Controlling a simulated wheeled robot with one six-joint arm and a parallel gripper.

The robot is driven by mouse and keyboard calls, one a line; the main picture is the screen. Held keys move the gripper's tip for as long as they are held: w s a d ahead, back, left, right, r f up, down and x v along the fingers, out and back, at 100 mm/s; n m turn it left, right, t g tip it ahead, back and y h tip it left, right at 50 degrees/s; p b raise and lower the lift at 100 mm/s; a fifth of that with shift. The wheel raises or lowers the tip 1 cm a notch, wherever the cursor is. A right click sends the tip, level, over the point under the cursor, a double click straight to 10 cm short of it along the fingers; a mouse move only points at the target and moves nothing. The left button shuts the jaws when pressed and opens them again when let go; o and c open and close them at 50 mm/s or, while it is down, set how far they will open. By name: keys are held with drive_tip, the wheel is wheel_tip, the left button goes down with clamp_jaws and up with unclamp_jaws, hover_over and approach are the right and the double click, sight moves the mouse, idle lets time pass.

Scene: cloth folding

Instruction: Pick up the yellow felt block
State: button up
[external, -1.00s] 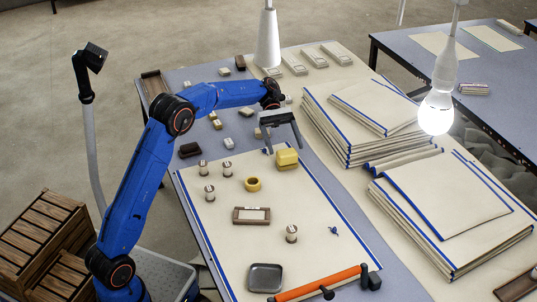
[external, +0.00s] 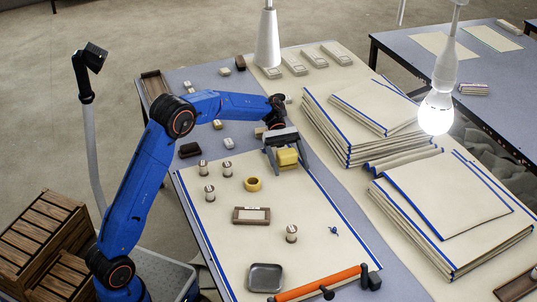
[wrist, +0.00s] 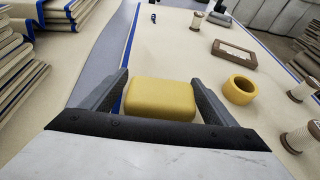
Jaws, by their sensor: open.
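The yellow felt block (external: 287,157) lies on the cream cloth (external: 262,240) near its far edge. My gripper (external: 288,163) is lowered over it, with one finger on each side of the block. In the wrist view the block (wrist: 161,98) sits between the two open fingers of my gripper (wrist: 160,88), with a visible gap at the right finger and a smaller one at the left. Whether the fingertips touch the cloth cannot be told.
A yellow ring (external: 253,184) lies on the cloth close to the block. Several spools, a wooden frame (external: 251,215) and a grey dish (external: 266,277) stand nearer. Stacks of folded cloth (external: 365,130) rise to the right. A lamp bulb (external: 436,112) hangs above them.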

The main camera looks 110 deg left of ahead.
drive_tip(key=c, duration=1.1)
